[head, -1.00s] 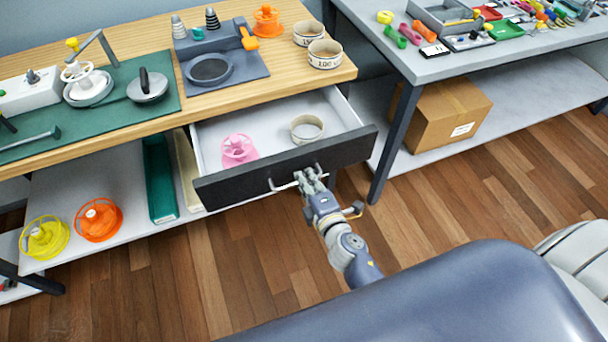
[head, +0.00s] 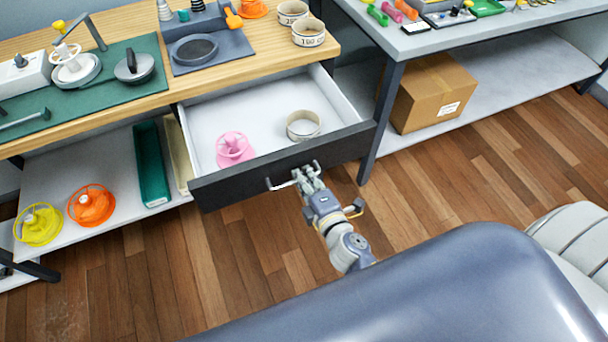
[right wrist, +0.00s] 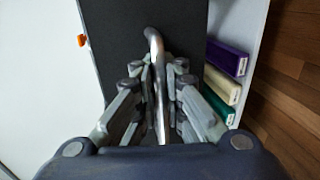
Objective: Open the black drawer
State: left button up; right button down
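The black drawer (head: 235,184) stands pulled out from under the wooden bench top, its white inside showing. A pink spool-like part (head: 234,149) and a pale ring (head: 303,125) lie in it. A metal bar handle (head: 283,185) is on its black front; the handle also shows in the right wrist view (right wrist: 157,70). My right gripper (head: 308,179) is at the handle, and in the right wrist view its fingers lie on both sides of the bar, closed on it. My left gripper is in neither view.
The wooden bench (head: 262,76) carries tools and a green mat (head: 95,88). Yellow (head: 38,225) and orange (head: 91,205) spools sit on the lower shelf. A cardboard box (head: 432,94) is under the grey table at right. The wooden floor before the drawer is clear.

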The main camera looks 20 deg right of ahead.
jog(key=c, duration=2)
grip_release()
jog(key=shift+r, duration=0.1)
jog(key=shift+o, duration=0.2)
jog(key=v, duration=0.7)
jog(key=shift+s, duration=0.3)
jog(key=s+a+f+m+g, duration=0.1)
jog(key=s+f+m+g, duration=0.3)
jog(key=f, duration=0.9)
jog(key=s+a+f+m+g, duration=0.1)
jog(key=s+f+m+g, duration=0.3)
jog(key=f, duration=0.9)
jog(key=s+d+f+m+g, duration=0.3)
jog(key=s+f, duration=0.6)
jog(key=s, duration=0.3)
jog(key=s+d+f+m+g, duration=0.3)
jog(key=s+d+f+m, duration=0.2)
jog(key=s+f, duration=0.3)
jog(key=s, duration=0.4)
jog(key=shift+s+f+g+h, duration=0.3)
jog(key=shift+f, duration=0.05)
